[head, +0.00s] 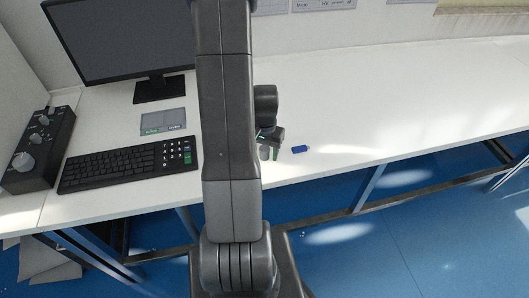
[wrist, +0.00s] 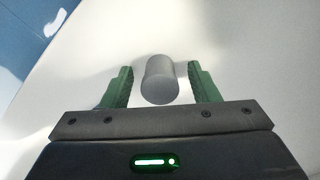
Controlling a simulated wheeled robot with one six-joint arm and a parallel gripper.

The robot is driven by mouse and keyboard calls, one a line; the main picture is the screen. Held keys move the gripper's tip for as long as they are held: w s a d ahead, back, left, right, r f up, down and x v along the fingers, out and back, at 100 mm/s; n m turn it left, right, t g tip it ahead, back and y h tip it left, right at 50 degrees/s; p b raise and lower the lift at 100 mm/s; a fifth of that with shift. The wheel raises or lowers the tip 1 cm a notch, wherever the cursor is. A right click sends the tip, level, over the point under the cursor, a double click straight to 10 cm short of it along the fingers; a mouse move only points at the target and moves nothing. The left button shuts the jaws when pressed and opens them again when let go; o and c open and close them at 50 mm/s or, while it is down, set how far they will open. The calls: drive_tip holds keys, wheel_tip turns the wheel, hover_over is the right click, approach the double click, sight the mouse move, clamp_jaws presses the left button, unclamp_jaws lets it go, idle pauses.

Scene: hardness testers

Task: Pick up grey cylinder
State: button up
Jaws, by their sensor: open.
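The grey cylinder (wrist: 160,80) lies on the white table between the two green fingers of my gripper (wrist: 160,86) in the wrist view. A gap shows on each side of it, and neither finger appears to touch it. Its round end faces my gripper's body. In the head view my gripper (head: 272,152) is low over the table near its front edge, partly hidden by my arm. A small grey shape (head: 264,153) beside the fingers there appears to be the cylinder.
A keyboard (head: 125,165), a monitor (head: 120,40) and a black control box with knobs (head: 38,148) stand to the left. The table to the right is clear.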

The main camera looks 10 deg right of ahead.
drive_tip(key=c, duration=1.1)
drive_tip(key=shift+r, duration=0.1)
